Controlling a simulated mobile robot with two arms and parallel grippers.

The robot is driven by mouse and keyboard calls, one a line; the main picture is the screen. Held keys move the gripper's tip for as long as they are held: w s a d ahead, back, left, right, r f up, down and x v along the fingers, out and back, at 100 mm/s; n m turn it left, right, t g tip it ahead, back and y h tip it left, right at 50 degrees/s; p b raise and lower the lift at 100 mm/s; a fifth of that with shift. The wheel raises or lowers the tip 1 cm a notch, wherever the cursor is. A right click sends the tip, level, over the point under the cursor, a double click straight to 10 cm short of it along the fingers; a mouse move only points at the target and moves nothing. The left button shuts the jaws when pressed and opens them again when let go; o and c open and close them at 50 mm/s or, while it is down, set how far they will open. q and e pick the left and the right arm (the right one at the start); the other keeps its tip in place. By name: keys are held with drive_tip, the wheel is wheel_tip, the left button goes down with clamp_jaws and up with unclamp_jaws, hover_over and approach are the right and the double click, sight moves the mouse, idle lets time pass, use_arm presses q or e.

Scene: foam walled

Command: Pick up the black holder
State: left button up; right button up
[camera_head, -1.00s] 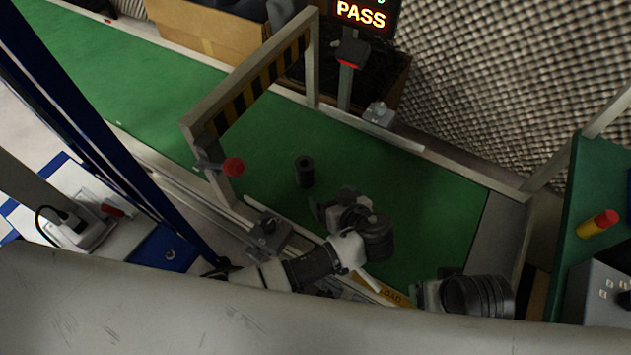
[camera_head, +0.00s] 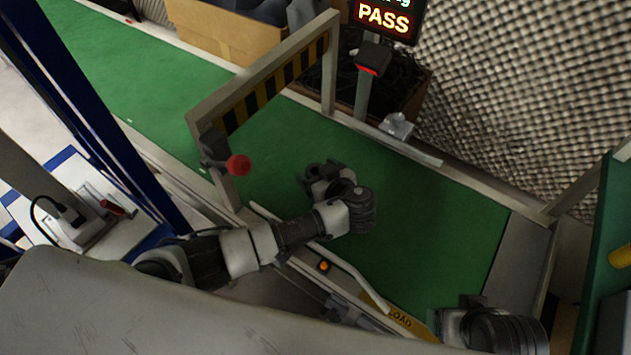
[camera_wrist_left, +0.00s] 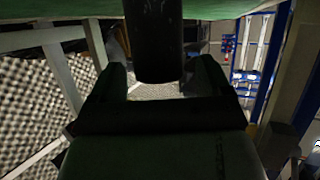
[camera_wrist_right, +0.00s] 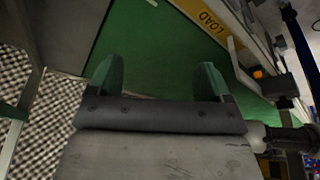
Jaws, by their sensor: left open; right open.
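The black holder (camera_wrist_left: 153,40) is a dark cylinder in the left wrist view, hanging into the picture from the green belt at the top. It stands between and just beyond the two fingers of my left gripper (camera_wrist_left: 155,85), which are apart. In the head view my left gripper (camera_head: 318,172) is over the green belt and hides the holder. I cannot tell whether the fingers touch it. My right gripper (camera_wrist_right: 158,82) is open and empty, with the green belt beyond its fingers. In the head view, my right wrist shows at the lower right edge of the belt.
The green belt (camera_head: 420,220) has free room to the right. A scanner post (camera_head: 365,85) and a PASS display (camera_head: 385,18) stand behind. A rail (camera_head: 345,265) runs along the front.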

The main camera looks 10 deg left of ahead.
use_arm(q)
drive_tip(key=shift+w+a+f, duration=0.35)
drive_tip(key=shift+w+a, duration=0.05)
drive_tip(key=shift+w, duration=0.05)
drive_tip(key=c, duration=1)
